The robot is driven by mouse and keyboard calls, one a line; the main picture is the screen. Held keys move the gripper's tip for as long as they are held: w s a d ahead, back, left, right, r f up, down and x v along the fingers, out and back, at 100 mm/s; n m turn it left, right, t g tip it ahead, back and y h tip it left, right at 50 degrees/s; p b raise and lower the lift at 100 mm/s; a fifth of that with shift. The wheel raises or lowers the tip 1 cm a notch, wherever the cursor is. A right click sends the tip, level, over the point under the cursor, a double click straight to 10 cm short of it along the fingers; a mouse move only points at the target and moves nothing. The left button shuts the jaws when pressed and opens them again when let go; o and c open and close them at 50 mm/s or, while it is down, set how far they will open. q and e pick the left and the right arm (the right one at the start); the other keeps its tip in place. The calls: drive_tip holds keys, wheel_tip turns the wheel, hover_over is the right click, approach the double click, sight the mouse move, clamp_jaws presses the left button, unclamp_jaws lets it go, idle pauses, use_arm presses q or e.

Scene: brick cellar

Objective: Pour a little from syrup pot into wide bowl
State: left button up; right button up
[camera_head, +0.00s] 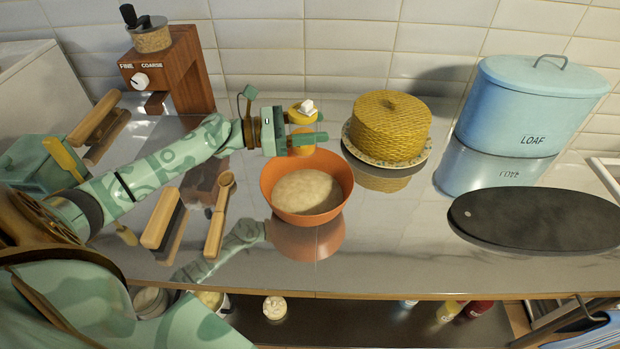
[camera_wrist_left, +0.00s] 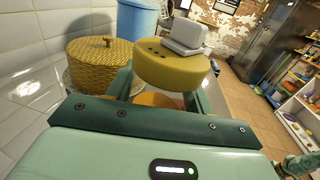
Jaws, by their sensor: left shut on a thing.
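My left gripper (camera_head: 308,129) is shut on the syrup pot (camera_head: 300,117), a small yellow vessel with a white piece on top. The pot is held above the back rim of the wide bowl (camera_head: 267,191), apart from it. The bowl is orange, stands on the shiny counter and holds a pale, beige content. In the left wrist view the yellow pot (camera_wrist_left: 165,70) sits between the fingers, with an orange bit of the bowl (camera_wrist_left: 158,99) below. I see no stream from the pot. My right gripper does not show.
A woven yellow lidded basket (camera_head: 390,125) on a plate stands right of the pot. A blue LOAF bin (camera_head: 525,105) and a dark oval board (camera_head: 540,218) are further right. A wooden grinder (camera_head: 185,70) and several brushes (camera_head: 163,220) are at left. The counter front is clear.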

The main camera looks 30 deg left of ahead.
sight(291, 128)
use_arm(q)
drive_tip(key=a, duration=0.1)
drive_tip(key=s+a+m+g+h, duration=0.1)
drive_tip(key=a+m+g, duration=0.1)
drive_tip(key=shift+s+a+f+h+b, duration=0.25)
drive_tip(key=shift+h+b, duration=0.1)
drive_tip(key=shift+h, duration=0.05)
drive_tip(key=shift+s+a+m+g+h, duration=0.3)
drive_tip(key=shift+s+a+g, duration=0.1)
drive_tip(key=shift+g, duration=0.2)
drive_tip(key=shift+s+d+r+m+g+y+p, duration=0.15)
drive_tip(key=shift+d+m+y+p, duration=0.2)
drive_tip(key=shift+y+p, duration=0.1)
drive_tip(key=shift+s+d+r+m+g+y+p, duration=0.15)
drive_tip(key=shift+d+m+y+p, duration=0.1)
drive_tip(key=shift+m+y+p, duration=0.15)
drive_tip(key=shift+s+d+f+m+y+p, duration=0.25)
drive_tip(key=shift+d+f+m+y+p, duration=0.35)
drive_tip(key=shift+d+f+m+y, duration=0.45)
drive_tip(key=shift+s+d+f+m+g+y+p, duration=0.2)
drive_tip(key=shift+d+f+m+g+y+p, duration=0.25)
drive_tip(key=shift+d+f+y, duration=0.45)
